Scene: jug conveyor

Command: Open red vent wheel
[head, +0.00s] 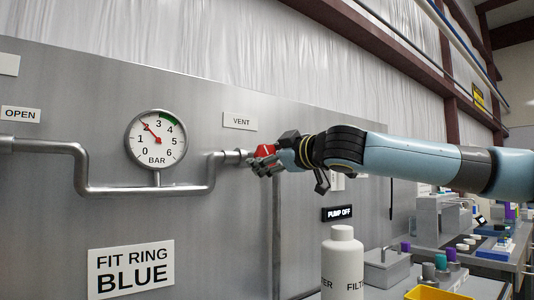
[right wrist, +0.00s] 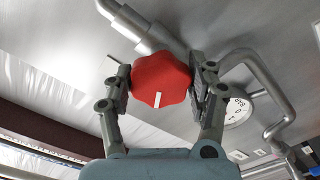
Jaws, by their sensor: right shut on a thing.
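The red vent wheel (head: 266,150) sits at the end of the pipe, under the VENT label (head: 240,121), on the grey panel. In the right wrist view the red wheel (right wrist: 160,81) has a lobed rim and a white mark pointing toward the picture's bottom. My right gripper (head: 265,162) is at the wheel, and in the right wrist view its two fingers (right wrist: 161,88) are shut on opposite sides of the wheel. The pressure gauge (head: 157,140) reads about 2 bar. My left gripper is not in view.
A bent pipe (head: 140,190) runs across the panel below the gauge. A FIT RING BLUE sign (head: 131,270) is lower left. A white bottle (head: 342,262) stands at the front, near a yellow tray (head: 424,293). A PUMP OFF sign (head: 339,213) is below my right arm.

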